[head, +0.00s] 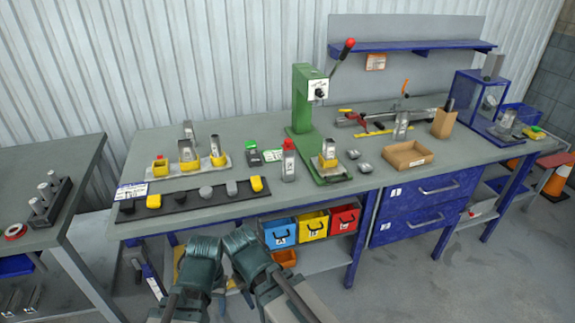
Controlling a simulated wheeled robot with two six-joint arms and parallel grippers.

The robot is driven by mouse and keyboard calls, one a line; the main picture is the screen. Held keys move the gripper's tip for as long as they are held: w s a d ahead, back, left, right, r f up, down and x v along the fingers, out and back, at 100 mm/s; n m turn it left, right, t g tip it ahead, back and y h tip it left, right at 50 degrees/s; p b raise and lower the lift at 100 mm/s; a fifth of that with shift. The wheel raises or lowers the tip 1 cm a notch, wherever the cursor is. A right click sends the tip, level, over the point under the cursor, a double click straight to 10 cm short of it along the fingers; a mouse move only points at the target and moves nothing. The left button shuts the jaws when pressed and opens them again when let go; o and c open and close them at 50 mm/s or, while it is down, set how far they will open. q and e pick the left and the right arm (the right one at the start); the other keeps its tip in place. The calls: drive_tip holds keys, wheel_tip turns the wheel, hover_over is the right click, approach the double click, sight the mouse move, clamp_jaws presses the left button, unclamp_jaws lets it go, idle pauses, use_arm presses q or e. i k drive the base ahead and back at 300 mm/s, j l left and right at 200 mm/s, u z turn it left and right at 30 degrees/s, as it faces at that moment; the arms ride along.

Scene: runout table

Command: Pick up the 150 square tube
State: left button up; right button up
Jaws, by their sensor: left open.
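Several short grey metal square tubes stand on the workbench, and I cannot read which one is marked 150. One tube (186,151) and another tube (215,146) stand in yellow holders on a light tray at the left. A tube with a red top (289,163) stands mid-bench. Another tube (328,149) is in a yellow holder at the green press. One more tube (401,124) stands further right. My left gripper (207,245) is open and empty, low in front of the bench. My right gripper (240,243) is beside it; its jaws are unclear.
The green lever press (303,100) rises mid-bench. A dark strip (190,200) with yellow and grey blocks lies along the front edge. A cardboard tray (408,156) and a blue-framed box (478,100) are to the right. Coloured bins (313,226) hang below. A side table (50,150) stands left.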

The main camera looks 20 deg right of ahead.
sight(289, 156)
drive_tip(key=i+j, duration=0.2)
drive_tip(key=i, duration=0.15)
drive_tip(key=i+j+z, duration=0.25)
drive_tip(key=i+z, duration=0.15)
drive_tip(key=z, duration=1.3)
